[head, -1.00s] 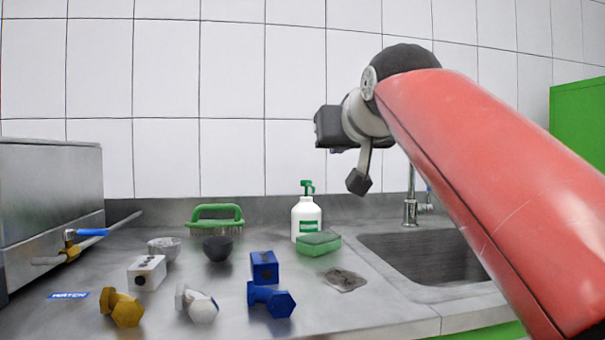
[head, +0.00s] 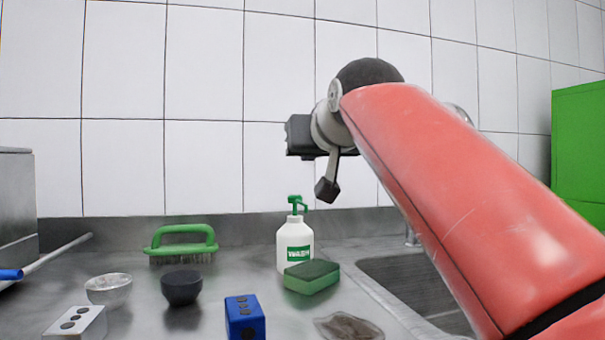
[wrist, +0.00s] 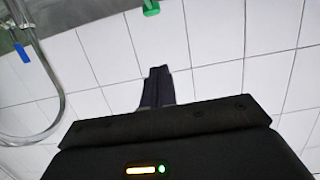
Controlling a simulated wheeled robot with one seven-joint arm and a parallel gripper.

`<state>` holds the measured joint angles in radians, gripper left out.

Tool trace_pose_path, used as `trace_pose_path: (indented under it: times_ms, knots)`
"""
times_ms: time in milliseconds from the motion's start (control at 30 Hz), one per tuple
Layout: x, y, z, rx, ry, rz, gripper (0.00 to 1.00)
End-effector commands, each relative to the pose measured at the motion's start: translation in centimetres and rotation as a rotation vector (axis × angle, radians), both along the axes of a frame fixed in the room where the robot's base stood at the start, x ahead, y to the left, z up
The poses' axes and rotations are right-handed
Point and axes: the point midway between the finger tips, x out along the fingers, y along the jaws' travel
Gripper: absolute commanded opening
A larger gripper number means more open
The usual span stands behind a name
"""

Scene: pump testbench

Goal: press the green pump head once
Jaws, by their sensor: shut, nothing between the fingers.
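A white pump bottle (head: 295,246) with a green label stands upright on the counter in the head view. Its green pump head (head: 297,201) is on top, with the spout to the right. In the wrist view, a green piece (wrist: 150,8), apparently the pump head, shows at the top edge, cut off. My gripper (wrist: 158,72) is shut and empty in the wrist view, with a gap between its tips and the green piece. In the head view my arm's end hangs above and right of the bottle, apart from it.
A green sponge (head: 311,277) lies right in front of the bottle. A green brush (head: 182,243), dark bowl (head: 182,288), light bowl (head: 108,289), blue block (head: 245,318) and white block (head: 77,322) are to the left. The sink (head: 412,285) is at right. The tiled wall is behind.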

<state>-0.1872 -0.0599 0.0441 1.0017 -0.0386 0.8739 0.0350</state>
Motion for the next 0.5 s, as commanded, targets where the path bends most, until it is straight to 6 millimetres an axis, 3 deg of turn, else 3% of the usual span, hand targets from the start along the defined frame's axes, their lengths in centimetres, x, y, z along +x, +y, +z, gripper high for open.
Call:
trace_pose_path:
  times_ms: [500]
  knots:
    - [9.3,1.9,-2.7,0.000,0.002,0.000,0.00]
